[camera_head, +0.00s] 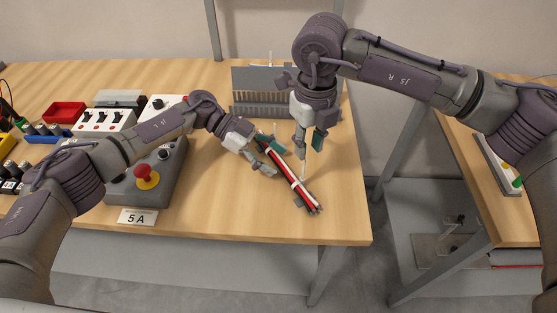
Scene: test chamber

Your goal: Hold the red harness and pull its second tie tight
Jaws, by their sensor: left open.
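The red harness (303,193), a bundle of red, black and white strands, lies diagonally near the table's front right. A white tie band crosses it, and a thin white tail (303,169) stands up there. Another thin white tail (274,129) stands near its far end. My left gripper (267,156) is open at the harness's far part, its fingers close to the bundle; whether they touch it is unclear. My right gripper (309,146) points down above the harness, beside the standing tail, with its fingers apart. I cannot tell whether the tail is between them.
A grey slotted rack (262,108) stands behind the harness. A grey control box with a red button (146,174) and a 5 A label (137,217) are at the left. Switch boxes (104,119) and a red tray (65,113) stand farther left. Table front is clear.

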